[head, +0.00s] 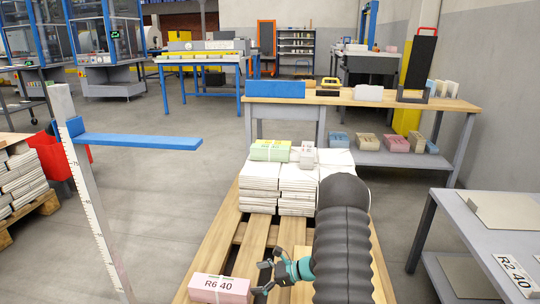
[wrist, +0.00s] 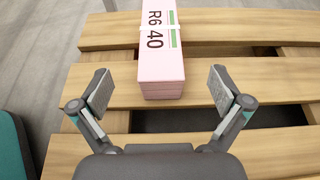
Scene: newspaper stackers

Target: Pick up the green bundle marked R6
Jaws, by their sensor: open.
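A pink bundle marked R6 40 (head: 220,288) lies on the near left end of the wooden pallet (head: 222,238). In the wrist view the pink bundle (wrist: 162,70) shows a white label with a green stripe, and its near end faces the jaws. My gripper (head: 264,278) is open just right of it in the head view. In the wrist view my gripper's fingers (wrist: 162,92) are spread wide, one to each side of the bundle's near end, touching nothing visible. A light green bundle (head: 269,150) lies on the white stacks; its marking is too small to read.
White newspaper stacks (head: 260,185) stand on the pallet's far half. A post with a blue arm (head: 138,141) stands at left. A grey table (head: 500,222) with a plate marked R2 40 (head: 518,272) is at right. Bare slats surround the pink bundle.

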